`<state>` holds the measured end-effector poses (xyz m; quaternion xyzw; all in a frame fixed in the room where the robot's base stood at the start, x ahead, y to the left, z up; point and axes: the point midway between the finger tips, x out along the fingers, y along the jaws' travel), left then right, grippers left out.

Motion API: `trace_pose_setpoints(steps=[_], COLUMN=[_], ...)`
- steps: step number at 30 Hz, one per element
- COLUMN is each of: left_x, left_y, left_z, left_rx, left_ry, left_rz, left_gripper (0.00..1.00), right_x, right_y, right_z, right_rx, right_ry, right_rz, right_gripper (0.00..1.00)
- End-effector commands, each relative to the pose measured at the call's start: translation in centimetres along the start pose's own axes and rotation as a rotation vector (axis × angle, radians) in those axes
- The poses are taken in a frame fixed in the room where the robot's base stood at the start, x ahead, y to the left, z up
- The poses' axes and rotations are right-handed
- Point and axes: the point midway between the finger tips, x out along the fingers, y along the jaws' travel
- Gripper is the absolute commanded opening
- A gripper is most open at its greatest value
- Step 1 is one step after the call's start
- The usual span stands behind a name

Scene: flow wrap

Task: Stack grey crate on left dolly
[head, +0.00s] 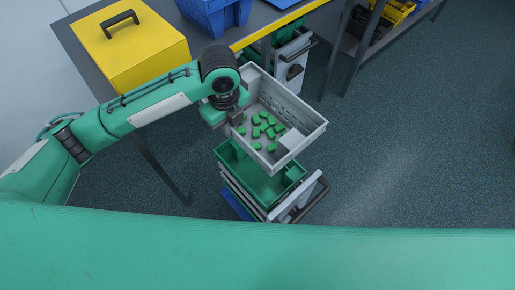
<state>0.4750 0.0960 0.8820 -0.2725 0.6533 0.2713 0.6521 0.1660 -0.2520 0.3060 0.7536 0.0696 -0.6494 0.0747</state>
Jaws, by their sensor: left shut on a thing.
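The grey crate (309,121) is held up in the middle of the head view, with several small green pieces (266,127) inside. My left gripper (236,119) is shut on the crate's left wall. Below the crate stands a dolly (298,206) with a dark handle, bearing a stack of crates with a green crate (262,184) on top. The grey crate hangs above and a little beyond the green one and hides its far part. I cannot tell whether the two touch. My right gripper is not in view.
Another dolly (291,71) with a dark handle stands behind, beside the table. A yellow box (130,50) and a blue crate (215,14) are on the table at the upper left. A shelf with a yellow bin (397,10) is at the upper right. The floor at right is clear.

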Motion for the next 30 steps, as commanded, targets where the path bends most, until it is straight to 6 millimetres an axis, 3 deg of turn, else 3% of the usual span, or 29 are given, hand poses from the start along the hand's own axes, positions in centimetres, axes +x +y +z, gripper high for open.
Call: trace_pose_setpoints(steps=[5,18,22,30], left_x=[2.3,12.7,14.7,16.3], left_y=[0.1,0.1,0.1,0.0], left_z=[-0.1,-0.1,-0.1,0.0], left_rx=[0.002,0.0,0.0,0.0], left_ry=[0.003,0.002,0.001,0.0], left_rz=[0.002,0.0,0.0,-0.002], left_gripper=[0.0,0.0,0.0,0.0], right_x=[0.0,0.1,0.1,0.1], right_y=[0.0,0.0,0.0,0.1], right_z=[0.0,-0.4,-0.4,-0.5], right_rx=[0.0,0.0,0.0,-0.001], right_ry=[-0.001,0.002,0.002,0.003], right_rz=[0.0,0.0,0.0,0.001], right_gripper=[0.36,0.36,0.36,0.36])
